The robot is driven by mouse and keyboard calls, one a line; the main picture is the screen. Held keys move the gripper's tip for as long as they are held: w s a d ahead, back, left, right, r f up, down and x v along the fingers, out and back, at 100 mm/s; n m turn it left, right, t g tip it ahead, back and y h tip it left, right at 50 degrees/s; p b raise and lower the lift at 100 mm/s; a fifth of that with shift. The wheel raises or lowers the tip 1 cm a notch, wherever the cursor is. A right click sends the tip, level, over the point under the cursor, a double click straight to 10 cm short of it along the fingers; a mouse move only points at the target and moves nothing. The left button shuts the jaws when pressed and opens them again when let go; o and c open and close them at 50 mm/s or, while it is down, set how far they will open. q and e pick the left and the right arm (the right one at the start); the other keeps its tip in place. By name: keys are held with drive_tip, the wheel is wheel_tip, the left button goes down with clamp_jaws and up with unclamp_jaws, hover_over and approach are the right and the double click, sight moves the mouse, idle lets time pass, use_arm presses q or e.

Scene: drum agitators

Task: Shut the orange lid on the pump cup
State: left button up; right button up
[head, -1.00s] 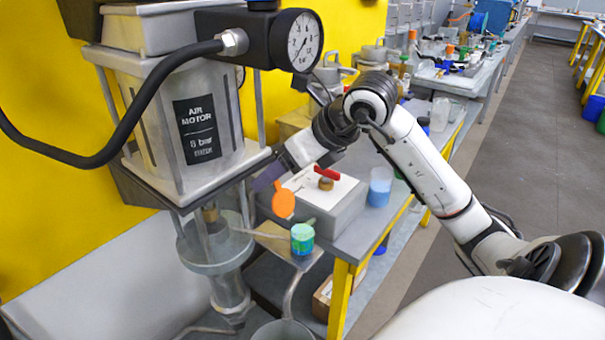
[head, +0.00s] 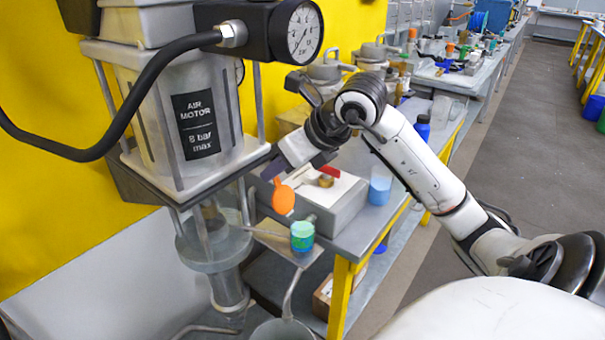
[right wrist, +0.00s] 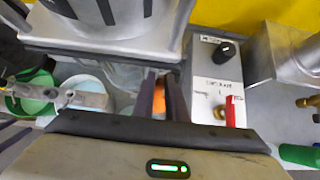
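The orange lid (head: 283,197) stands raised, its round face toward the head camera, above and left of the pump cup (head: 302,237). My right gripper (head: 291,168) is just above and behind the lid in the head view. In the right wrist view its two dark fingers (right wrist: 163,98) are apart, and a bit of orange shows in the gap between them. I cannot tell whether a finger touches the lid. My left gripper is not in view.
The air motor (head: 185,110) with its gauge and black hose stands at the left. A grey control box (head: 335,205) with a red lever sits behind the cup on the bench. A blue beaker (head: 380,187) stands to its right. A bucket (head: 282,330) is below.

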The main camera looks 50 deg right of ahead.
drive_tip(key=shift+s, duration=0.15)
drive_tip(key=shift+s+d+b, duration=0.1)
drive_tip(key=shift+s+b, duration=0.6)
drive_tip(key=shift+s, duration=0.05)
drive_tip(key=shift+s+r+b, duration=0.25)
drive_tip(key=shift+s+b, duration=0.05)
drive_tip(key=shift+s, duration=0.25)
drive_tip(key=shift+s+r, duration=0.1)
